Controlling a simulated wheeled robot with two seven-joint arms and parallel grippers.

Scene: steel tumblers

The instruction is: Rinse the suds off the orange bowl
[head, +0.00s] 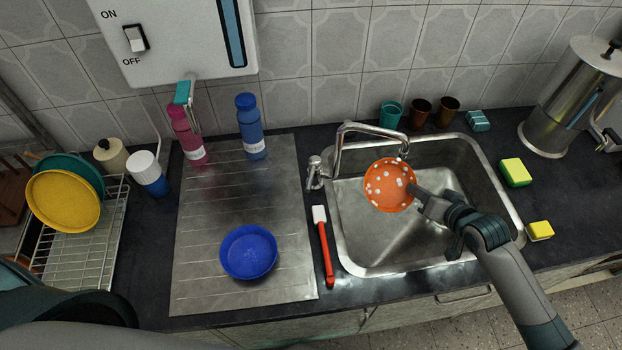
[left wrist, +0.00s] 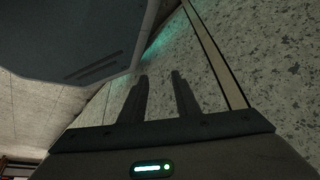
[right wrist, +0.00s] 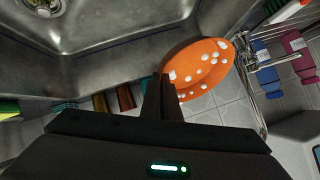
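The orange bowl (head: 388,186) is held over the sink (head: 365,262), with white suds spots across the surface that faces the head camera. My right gripper (head: 414,190) is shut on its right edge. In the right wrist view the bowl (right wrist: 196,68) sits at the fingertips (right wrist: 166,88), spotted with suds. The faucet (head: 370,130) arches over the sink just behind the bowl; I cannot make out any running water. My left gripper (left wrist: 160,90) shows in the left wrist view with its two fingers apart and nothing between them.
A blue bowl (head: 249,252) stands on the steel drainboard (head: 205,245). A red-handled brush (head: 325,250) lies left of the sink. Cups (head: 420,113) stand behind the sink, and sponges (head: 515,172) lie to its right. A dish rack (head: 85,250) is at far left.

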